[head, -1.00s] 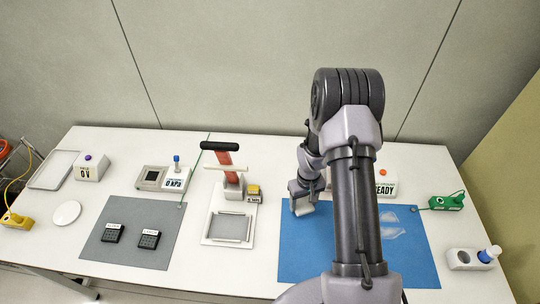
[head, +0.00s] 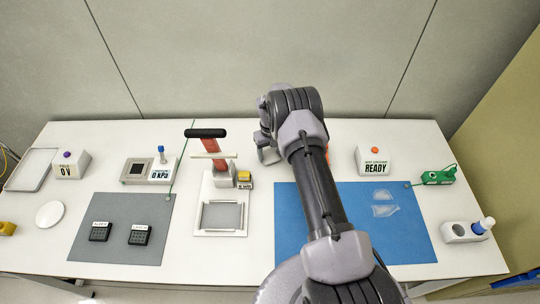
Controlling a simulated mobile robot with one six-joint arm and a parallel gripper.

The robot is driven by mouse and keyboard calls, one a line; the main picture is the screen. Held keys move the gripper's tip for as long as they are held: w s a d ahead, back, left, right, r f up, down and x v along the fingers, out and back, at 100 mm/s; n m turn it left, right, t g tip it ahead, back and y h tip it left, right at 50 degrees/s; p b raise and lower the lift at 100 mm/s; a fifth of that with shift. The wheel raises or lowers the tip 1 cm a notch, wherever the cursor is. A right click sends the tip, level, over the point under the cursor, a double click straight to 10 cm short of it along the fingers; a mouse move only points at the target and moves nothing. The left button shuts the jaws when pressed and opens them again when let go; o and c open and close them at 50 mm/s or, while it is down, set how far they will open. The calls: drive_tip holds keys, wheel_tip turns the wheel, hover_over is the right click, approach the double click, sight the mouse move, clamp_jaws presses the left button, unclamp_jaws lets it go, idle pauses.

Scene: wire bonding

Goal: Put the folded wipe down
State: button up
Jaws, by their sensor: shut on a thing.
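My gripper (head: 269,157) is at the end of the bent arm, above the back of the white table, left of and behind the blue mat (head: 295,245). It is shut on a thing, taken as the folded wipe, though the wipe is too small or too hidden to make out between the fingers. Two pale, see-through patches (head: 384,210) lie on the right part of the blue mat; I cannot tell what they are. My forearm hides part of the mat's middle and the table behind it.
A press with a red lever (head: 213,155) and black handle stands just left of my gripper, with a small yellow-topped block (head: 244,179) near it. The READY box (head: 375,161) stands behind the mat. A green clip (head: 439,176) and a white holder (head: 464,232) are at right.

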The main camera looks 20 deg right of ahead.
drive_tip(key=shift+f, duration=0.5)
drive_tip(key=o, duration=1.4)
wheel_tip(320, 180, up, 13)
drive_tip(key=p, duration=0.2)
wheel_tip(320, 180, up, 10)
drive_tip(key=t, duration=0.1)
hover_over(270, 155)
drive_tip(key=a, duration=0.3)
drive_tip(key=s+a+r+m+t, duration=0.1)
drive_tip(key=s+a+r, duration=0.25)
drive_tip(key=r, duration=0.45)
drive_tip(key=s+a+r+m+t, duration=0.1)
drive_tip(key=s+a+r, duration=0.1)
drive_tip(key=s+r, duration=0.45)
drive_tip(key=s+a+r+m+t+y, duration=0.1)
drive_tip(key=s+a+r, duration=0.3)
drive_tip(key=s+r, duration=0.65)
drive_tip(key=shift+m+t+y, duration=0.5)
drive_tip(key=shift+m+t, duration=0.2)
drive_tip(key=shift+t, duration=0.2)
drive_tip(key=s+a, duration=0.1)
drive_tip(key=s, duration=0.3)
drive_tip(key=s+a+f, duration=0.1)
drive_tip(key=s, duration=0.4)
drive_tip(key=s+a+f, duration=0.1)
drive_tip(key=s, duration=0.4)
drive_tip(key=shift+s+a+f, duration=0.1)
drive_tip(key=shift+a+f, duration=0.1)
drive_tip(key=shift+a, duration=0.15)
